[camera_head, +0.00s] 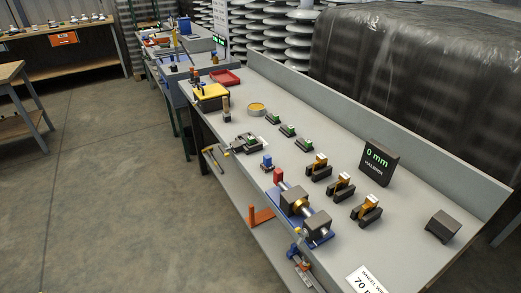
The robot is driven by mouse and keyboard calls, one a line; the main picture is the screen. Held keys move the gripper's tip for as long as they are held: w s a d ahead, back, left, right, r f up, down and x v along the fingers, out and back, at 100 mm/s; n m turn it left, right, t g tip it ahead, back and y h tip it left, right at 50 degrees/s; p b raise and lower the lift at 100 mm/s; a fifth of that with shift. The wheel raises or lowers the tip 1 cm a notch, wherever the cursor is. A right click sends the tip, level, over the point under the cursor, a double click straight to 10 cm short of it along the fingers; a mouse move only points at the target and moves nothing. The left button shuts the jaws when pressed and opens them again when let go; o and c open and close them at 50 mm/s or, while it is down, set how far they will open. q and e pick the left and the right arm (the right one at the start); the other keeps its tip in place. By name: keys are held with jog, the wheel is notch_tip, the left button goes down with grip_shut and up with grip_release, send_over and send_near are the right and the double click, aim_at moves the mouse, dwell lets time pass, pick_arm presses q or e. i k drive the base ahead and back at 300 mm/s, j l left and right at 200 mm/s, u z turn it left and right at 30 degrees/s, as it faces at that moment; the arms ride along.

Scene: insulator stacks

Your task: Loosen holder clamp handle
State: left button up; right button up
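A fixture on a blue base (285,213) stands near the bench's front edge. It has dark blocks (316,223), metal rods and a brass-coloured cylinder (297,204). A red upright part (278,176) is at its far end. Further back, a small dark clamp-like device (247,142) sits at the front edge, with a tan handle-like part (226,153) sticking out. I cannot tell which of these carries the holder clamp handle, nor whether it is tight. Neither of my grippers is in view.
The grey bench (420,222) holds several brass-topped dark blocks (342,185), small green-topped parts (287,130), a "0 mm" display (378,162), a yellow-topped box (210,96) and a red tray (225,78). A raised back panel borders it. Open floor (110,190) lies left.

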aim_at(224, 151)
jog(key=i+j+z, duration=0.25)
jog(key=i, duration=0.15)
jog(key=i+j+z, duration=0.25)
jog(key=i+j, duration=0.1)
jog(key=i, duration=0.05)
